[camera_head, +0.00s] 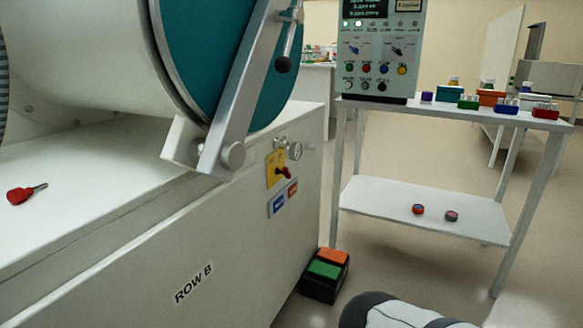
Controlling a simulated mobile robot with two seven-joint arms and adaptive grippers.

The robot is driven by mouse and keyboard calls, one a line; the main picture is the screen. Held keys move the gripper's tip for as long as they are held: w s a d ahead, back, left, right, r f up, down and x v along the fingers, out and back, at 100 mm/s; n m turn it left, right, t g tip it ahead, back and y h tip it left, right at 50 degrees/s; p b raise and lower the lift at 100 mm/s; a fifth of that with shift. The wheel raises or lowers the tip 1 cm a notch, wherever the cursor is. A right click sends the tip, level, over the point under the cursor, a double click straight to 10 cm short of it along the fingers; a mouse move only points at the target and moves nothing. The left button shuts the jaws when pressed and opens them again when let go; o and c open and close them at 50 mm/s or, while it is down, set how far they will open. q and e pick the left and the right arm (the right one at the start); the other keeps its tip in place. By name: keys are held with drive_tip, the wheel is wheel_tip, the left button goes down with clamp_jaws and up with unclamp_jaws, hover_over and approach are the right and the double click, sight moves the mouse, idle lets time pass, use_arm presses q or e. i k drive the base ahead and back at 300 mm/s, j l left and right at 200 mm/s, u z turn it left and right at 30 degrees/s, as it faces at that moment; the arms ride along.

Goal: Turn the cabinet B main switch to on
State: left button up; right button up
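The cabinet with the ROW B label (193,283) fills the left and middle. On its right end face is the main switch, a yellow plate (271,166) with a red handle (285,172). The handle appears to point down and to the right; I cannot read any position marks. A blue label (278,205) and a red label (292,190) sit just below, too small to read. A red-handled piece with a dark metal shank (22,193) lies on the cabinet's white ledge at the left. Neither gripper shows in the head view.
A large teal round door (225,80) with a metal arm hangs above the switch. A gauge (295,151) is beside the switch. A pedal box (325,274) stands on the floor. A side table (430,208) holds a control box (379,50) and small racks. Part of my arm appears bottom centre.

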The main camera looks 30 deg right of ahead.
sight(287, 174)
drive_tip(key=i+l+u, duration=0.1)
drive_tip(key=l+u, duration=0.3)
drive_tip(key=l, duration=1.05)
drive_tip(key=i+l+u, duration=0.15)
drive_tip(key=l, duration=0.55)
drive_tip(key=l+u, duration=0.2)
drive_tip(key=l, duration=0.5)
